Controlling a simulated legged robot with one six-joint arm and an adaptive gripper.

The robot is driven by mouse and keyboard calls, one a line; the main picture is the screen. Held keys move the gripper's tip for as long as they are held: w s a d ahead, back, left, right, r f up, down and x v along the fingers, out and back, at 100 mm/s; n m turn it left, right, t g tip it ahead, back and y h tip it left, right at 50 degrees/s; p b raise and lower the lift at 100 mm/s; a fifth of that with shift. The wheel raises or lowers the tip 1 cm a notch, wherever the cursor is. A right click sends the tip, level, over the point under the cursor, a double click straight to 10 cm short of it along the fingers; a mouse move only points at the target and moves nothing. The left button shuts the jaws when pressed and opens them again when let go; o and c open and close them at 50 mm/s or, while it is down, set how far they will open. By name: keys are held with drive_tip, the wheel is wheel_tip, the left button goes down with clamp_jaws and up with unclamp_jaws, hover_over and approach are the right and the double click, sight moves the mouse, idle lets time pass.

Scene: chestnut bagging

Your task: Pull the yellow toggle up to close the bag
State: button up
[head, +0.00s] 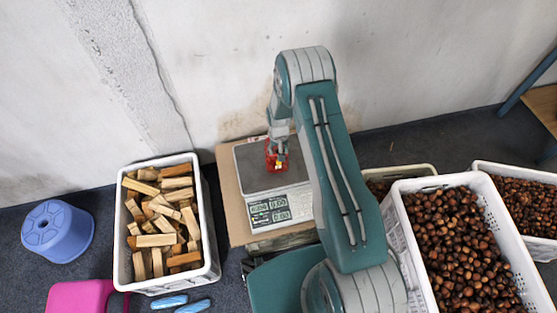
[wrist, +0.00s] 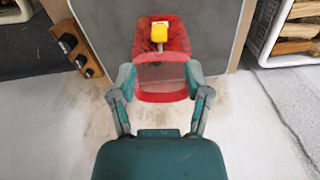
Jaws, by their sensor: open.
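A red mesh bag (wrist: 165,75) lies on the grey plate of a scale (wrist: 215,50). The yellow toggle (wrist: 159,32) sits on the far part of the bag in the wrist view, beyond my fingertips. In the head view the bag (head: 270,160) is small and partly hidden by my gripper (head: 277,146). In the wrist view my gripper (wrist: 159,82) is open, its two fingers on either side of the bag's near end. I cannot tell whether the fingers touch the mesh. The bag looks flat, and its contents cannot be made out.
A crate of split wood (head: 216,240) stands left of the scale. Crates of chestnuts (head: 403,235) stand at the right. A blue stool (head: 45,232) and a pink stool (head: 75,297) are at the left. The wall (head: 220,60) rises close behind the scale.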

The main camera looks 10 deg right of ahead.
wheel_tip(320, 180, down, 8)
drive_tip(key=shift+r, duration=0.2)
clamp_jaws()
drive_tip(key=shift+r, duration=0.1)
